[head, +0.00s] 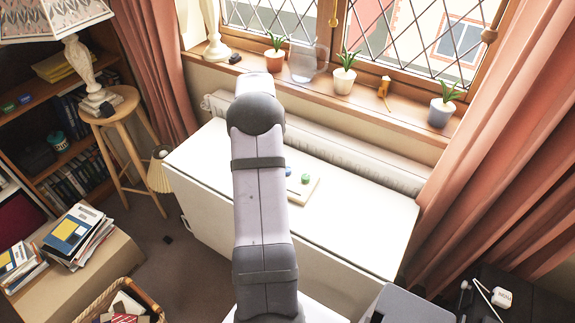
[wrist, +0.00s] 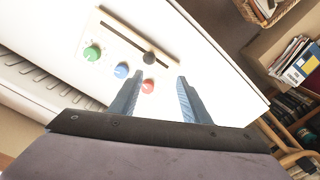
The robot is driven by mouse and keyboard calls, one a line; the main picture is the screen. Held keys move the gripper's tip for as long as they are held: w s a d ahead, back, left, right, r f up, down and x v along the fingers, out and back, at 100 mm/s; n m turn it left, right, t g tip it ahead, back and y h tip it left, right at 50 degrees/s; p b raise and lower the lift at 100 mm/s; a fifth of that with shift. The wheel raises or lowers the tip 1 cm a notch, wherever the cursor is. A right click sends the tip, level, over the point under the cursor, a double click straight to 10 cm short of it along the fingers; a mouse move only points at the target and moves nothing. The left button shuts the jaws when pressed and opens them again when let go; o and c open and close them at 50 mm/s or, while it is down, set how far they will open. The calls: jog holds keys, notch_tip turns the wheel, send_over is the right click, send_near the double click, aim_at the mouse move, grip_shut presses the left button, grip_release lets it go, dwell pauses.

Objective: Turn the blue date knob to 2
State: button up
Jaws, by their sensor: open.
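A cream panel (wrist: 113,33) lies on the white table and carries a green knob (wrist: 92,53), a blue knob (wrist: 121,71), a red knob (wrist: 148,86) and a black knob (wrist: 149,58) at a dark slot. My gripper (wrist: 157,90) is open in the wrist view, its two fingers apart and empty. In that picture the red knob shows between the fingers and the blue knob just left of the left finger. In the head view my arm hides part of the panel (head: 305,190); a green knob and a blue knob show. Dial marks are too small to read.
The white table (head: 355,222) is otherwise clear around the panel. A radiator (head: 340,150) and a windowsill with potted plants (head: 344,80) stand behind it. A stool with a lamp (head: 95,100) is at the left, a curtain (head: 500,170) at the right.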

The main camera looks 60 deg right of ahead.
jog(key=s+d, duration=0.2)
jog(key=s+d+m, duration=0.1)
jog(key=s+d, duration=0.1)
jog(key=s+d+f+m, duration=0.1)
jog(key=s+d, duration=0.1)
jog(key=shift+d, duration=0.3)
jog(key=shift+w+a+f+p, duration=0.1)
jog(key=shift+f+p, duration=0.3)
jog(key=shift+f, duration=1.4)
jog(key=shift+w+f+p, duration=0.1)
jog(key=shift+f+p, duration=0.3)
jog(key=shift+f, duration=1.4)
jog(key=shift+c, duration=0.6)
jog(key=c, duration=0.9)
